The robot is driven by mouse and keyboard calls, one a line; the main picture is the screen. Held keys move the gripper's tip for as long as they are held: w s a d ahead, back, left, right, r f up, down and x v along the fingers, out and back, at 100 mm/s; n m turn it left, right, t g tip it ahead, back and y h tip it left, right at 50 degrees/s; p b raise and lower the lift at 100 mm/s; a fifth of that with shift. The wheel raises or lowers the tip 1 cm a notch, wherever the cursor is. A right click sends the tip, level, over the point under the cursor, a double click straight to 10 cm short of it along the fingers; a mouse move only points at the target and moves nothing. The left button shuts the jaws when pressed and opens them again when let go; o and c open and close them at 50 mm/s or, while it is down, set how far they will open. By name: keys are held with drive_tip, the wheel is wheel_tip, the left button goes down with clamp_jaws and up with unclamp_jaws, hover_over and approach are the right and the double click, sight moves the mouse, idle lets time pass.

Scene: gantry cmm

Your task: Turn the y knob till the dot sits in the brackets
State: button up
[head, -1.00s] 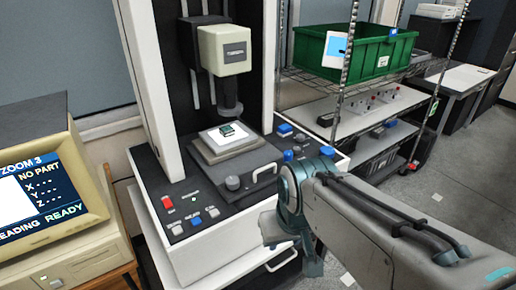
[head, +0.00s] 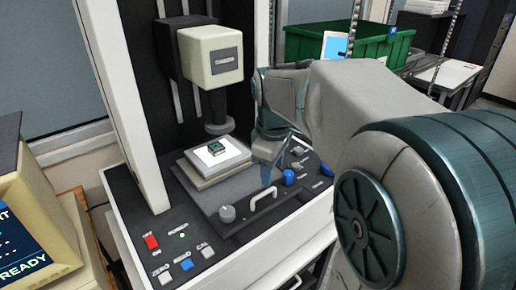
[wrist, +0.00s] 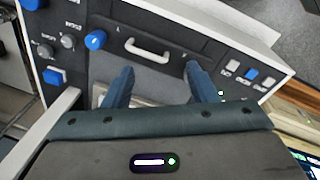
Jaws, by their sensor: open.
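A blue knob (head: 288,177) sits on the black front panel of the measuring machine, right of a white handle (head: 262,202). A grey knob (head: 227,213) sits left of the handle. I cannot read which is the y knob. In the wrist view the blue knob (wrist: 95,40) is left of the handle (wrist: 147,49), clear of my fingers. My gripper (head: 267,178) is open and empty, over the right side of the stage behind the handle. In the wrist view its fingers (wrist: 158,75) are spread apart; the grey knob is not visible there. The dot and brackets are not visible.
A white plate with a small green part (head: 217,147) lies on the stage under the probe head (head: 210,55). Several buttons (head: 186,264) are at the panel's front left. The monitor (head: 22,235) is cut off at left. A green bin (head: 365,43) stands behind my arm.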

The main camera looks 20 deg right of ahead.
drive_tip(key=w+d+n, duration=0.4)
drive_tip(key=w, duration=0.2)
drive_tip(key=n+g, duration=0.1)
drive_tip(key=n, duration=0.4)
hover_over(289, 173)
wheel_tip(289, 173, down, 2)
drive_tip(key=shift+y, duration=0.3)
wheel_tip(289, 173, down, 14)
drive_tip(key=shift+r, duration=0.25)
drive_tip(key=c, duration=1)
